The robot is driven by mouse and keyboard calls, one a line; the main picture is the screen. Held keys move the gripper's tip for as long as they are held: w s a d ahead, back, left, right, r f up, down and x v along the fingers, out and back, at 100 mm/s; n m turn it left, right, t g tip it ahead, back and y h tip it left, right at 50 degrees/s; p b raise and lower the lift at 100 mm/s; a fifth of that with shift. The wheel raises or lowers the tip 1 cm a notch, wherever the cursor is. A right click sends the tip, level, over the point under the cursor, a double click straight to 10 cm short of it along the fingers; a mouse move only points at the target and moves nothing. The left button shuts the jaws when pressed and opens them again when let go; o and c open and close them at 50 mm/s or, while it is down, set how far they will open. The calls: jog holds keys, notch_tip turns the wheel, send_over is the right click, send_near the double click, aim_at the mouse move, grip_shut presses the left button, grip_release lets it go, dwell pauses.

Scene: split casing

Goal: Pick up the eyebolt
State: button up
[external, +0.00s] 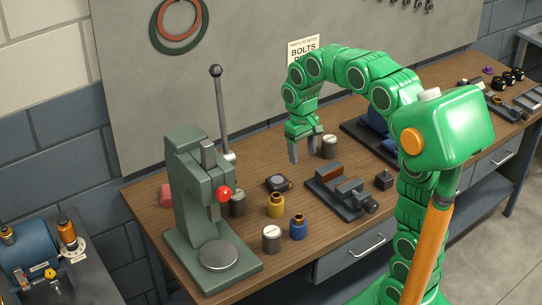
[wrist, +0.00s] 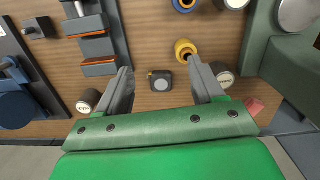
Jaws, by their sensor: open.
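I cannot make out an eyebolt for certain in either view. My gripper (external: 306,149) is open and empty above the back part of the wooden bench, fingers pointing down. In the wrist view its two fingers (wrist: 160,70) stand wide apart, with a small dark square object with a round grey face (wrist: 161,84) seen between them. That object also lies on the bench in the external view (external: 278,184). A yellow part with a round opening (wrist: 185,49) lies just beyond it, and a blue part (wrist: 184,5) further off. Any small part behind the fingers is hidden.
A green press (external: 185,205) with a red knob stands on the left of the bench (external: 335,250). Labelled tins (external: 329,146) (external: 271,238) (external: 239,207) stand around. A vise (external: 338,190) lies right of centre, beside a small dark block (external: 383,180). A wall panel (external: 240,80) rises behind.

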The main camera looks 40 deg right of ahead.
jog(key=shift+n+t, duration=0.5)
jog(key=shift+n, duration=0.1)
jog(key=w+a+f, duration=0.3)
jog(key=w+f, duration=0.2)
jog(key=w, duration=0.5)
jog(key=w+a+f, duration=0.3)
jog(key=w+f, duration=0.2)
jog(key=w, duration=0.5)
jog(key=w+a+f, duration=0.3)
jog(key=w+f, duration=0.2)
jog(key=w, duration=0.5)
jog(key=shift+w+a+f, duration=0.2)
jog(key=shift+a+f, duration=0.05)
jog(key=shift+f, duration=0.1)
jog(key=shift+s+f, duration=0.1)
jog(key=shift+f, duration=3.65)
grip_shut()
